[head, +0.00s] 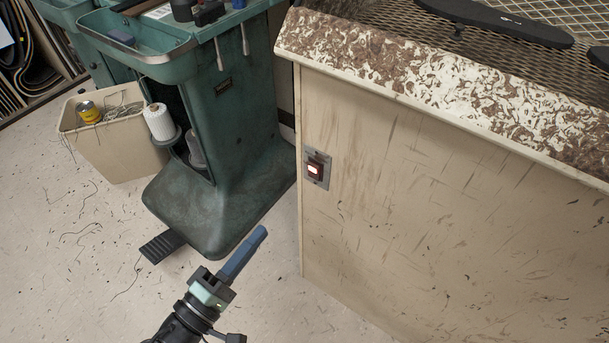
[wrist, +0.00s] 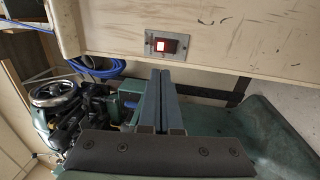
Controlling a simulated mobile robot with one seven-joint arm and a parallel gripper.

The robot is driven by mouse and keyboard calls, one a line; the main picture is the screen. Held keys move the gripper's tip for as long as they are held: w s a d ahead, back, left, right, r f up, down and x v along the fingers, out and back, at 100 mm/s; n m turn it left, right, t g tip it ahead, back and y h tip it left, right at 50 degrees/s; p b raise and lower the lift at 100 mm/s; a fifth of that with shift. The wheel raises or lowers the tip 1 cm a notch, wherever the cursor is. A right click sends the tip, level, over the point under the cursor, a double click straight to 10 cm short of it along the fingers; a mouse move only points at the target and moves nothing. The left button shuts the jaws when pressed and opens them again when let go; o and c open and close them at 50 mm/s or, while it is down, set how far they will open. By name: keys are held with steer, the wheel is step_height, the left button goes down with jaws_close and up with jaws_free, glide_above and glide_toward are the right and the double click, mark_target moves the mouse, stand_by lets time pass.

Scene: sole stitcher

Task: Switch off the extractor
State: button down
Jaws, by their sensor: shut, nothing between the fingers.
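A red rocker switch (head: 316,169) with a lit part sits in a grey metal plate (head: 321,183) on the beige side panel of the bench, near its left edge. In the wrist view the lit switch (wrist: 166,45) shows above my fingertips, its bright part on the left. My gripper (head: 259,236) is in front of the panel, lower and to the left of the switch in the head view, apart from it. Its blue fingers (wrist: 160,79) are together and hold nothing. No extractor body is identifiable; the bench has a mesh top (head: 400,30).
A green machine stand (head: 240,120) with a black pedal (head: 162,247) stands left of the panel. A beige bin (head: 125,150) with thread scraps is farther left. Dark sole-shaped pieces (head: 497,20) lie on the mesh. Floor in front is mostly clear.

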mark_target(312, 168)
steer(key=b+x, duration=0.2)
steer(key=x, duration=1.1)
steer(key=shift+w+d, duration=0.1)
steer(key=shift+w, duration=0.05)
steer(key=shift+w+d+r, duration=0.15)
steer(key=shift+w+d, duration=0.1)
steer(key=shift+w, duration=0.1)
steer(key=shift+b, duration=0.3)
steer(key=shift+w+d+r, duration=0.1)
steer(key=shift+w+d, duration=0.1)
steer(key=shift+w, duration=0.05)
steer(key=shift+r, duration=0.1)
steer(key=shift+s+a, duration=0.1)
